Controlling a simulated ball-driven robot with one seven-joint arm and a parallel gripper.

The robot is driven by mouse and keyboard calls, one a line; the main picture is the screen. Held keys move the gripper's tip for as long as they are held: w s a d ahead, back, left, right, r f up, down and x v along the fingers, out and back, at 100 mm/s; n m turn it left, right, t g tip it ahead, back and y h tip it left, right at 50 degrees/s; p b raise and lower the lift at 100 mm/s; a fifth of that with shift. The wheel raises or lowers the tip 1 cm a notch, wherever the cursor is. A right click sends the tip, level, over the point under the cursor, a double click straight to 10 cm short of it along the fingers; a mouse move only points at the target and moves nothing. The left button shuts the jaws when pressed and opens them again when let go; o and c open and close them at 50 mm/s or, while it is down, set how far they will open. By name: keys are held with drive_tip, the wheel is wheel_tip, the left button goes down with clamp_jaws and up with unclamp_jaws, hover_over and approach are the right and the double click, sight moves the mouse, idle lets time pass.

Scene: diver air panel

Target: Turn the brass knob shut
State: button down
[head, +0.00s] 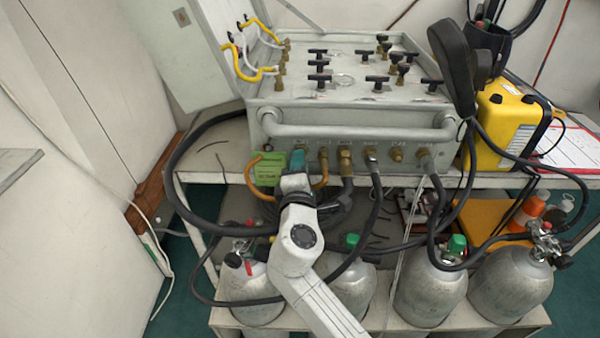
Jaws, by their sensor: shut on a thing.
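My gripper (296,162) is at the left part of the panel's lower front face, with its teal fingers pointing at the row of brass fittings. It is shut on the brass knob, which the fingers and wrist almost wholly hide. How far the knob is turned cannot be seen. The grey air panel (349,112) stands on the cart, with black T-handles on its top and a thick grey bar across its front. Several brass fittings (345,157) with hoses sit to the right of my gripper.
A green tag (267,169) and an orange hose (252,178) are just left of my gripper. Black hoses (376,200) hang in front of the shelf. Grey cylinders (430,290) stand below. A yellow case (503,125) stands at the right.

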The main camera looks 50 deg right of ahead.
drive_tip(key=shift+f+m+b, duration=0.1)
drive_tip(key=shift+m+b, duration=0.25)
drive_tip(key=shift+m, duration=0.25)
drive_tip(key=c, duration=1.2)
unclamp_jaws()
drive_tip(key=shift+s, duration=0.1)
drive_tip(key=v, duration=1)
drive_tip(key=shift+s+a+b, duration=0.2)
drive_tip(key=shift+a+b, duration=0.1)
